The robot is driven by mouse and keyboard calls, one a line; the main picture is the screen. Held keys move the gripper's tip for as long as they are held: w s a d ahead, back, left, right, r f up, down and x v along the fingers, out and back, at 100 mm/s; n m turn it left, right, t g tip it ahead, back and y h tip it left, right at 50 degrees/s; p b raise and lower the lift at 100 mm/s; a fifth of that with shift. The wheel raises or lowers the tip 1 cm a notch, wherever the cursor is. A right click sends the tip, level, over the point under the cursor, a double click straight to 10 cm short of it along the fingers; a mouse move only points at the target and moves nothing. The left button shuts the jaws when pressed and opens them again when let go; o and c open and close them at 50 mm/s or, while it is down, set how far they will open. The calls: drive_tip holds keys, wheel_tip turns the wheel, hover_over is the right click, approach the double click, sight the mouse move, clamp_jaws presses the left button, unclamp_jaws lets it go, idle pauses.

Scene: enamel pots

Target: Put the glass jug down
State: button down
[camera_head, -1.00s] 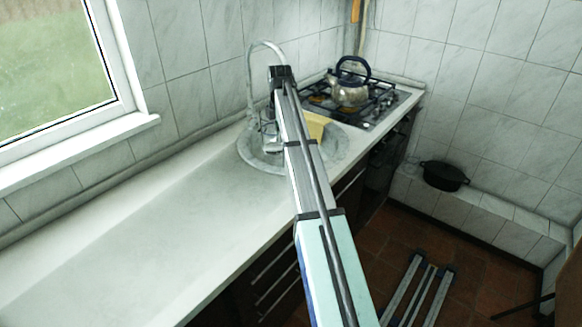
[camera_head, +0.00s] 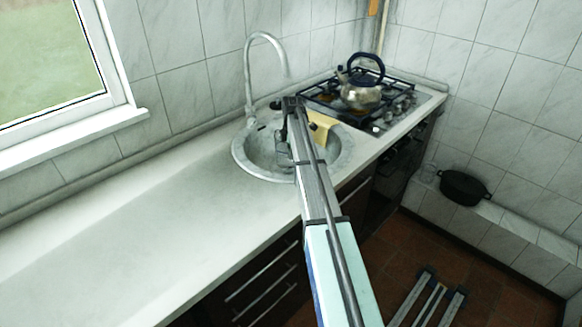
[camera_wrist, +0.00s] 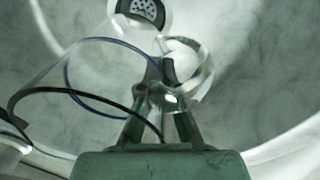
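The glass jug (camera_wrist: 60,80) is clear, with a dark blue rim line, and lies tilted across the left and middle of the wrist view. My gripper (camera_wrist: 163,95) reaches up from the bottom of that view, its fingers closed on a clear glass part of the jug. Behind the glass is the pale bowl of the sink (camera_wrist: 250,75), with its drain (camera_wrist: 146,10) at the top. In the head view my gripper (camera_head: 284,150) is over the sink (camera_head: 243,160). The jug cannot be clearly made out there, and contact with the sink cannot be told.
A tall tap (camera_head: 250,75) rises behind the sink. A yellow item (camera_head: 321,128) lies at the sink's right side. A kettle (camera_head: 360,92) stands on the hob at the back right. The worktop (camera_head: 130,215) left of the sink is clear.

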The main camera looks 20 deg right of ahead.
sight(291, 167)
drive_tip(key=shift+f+p, duration=0.5)
drive_tip(key=shift+f, duration=2.65)
drive_tip(key=c, duration=1.3)
unclamp_jaws()
drive_tip(key=shift+f, duration=0.1)
drive_tip(key=r, duration=0.4)
drive_tip(key=r+b, duration=0.1)
drive_tip(key=r, duration=0.3)
drive_tip(key=r+b, duration=0.1)
drive_tip(key=r, duration=0.3)
drive_tip(key=shift+s+r, duration=0.15)
drive_tip(key=shift+s, duration=0.1)
drive_tip(key=shift+d, duration=0.1)
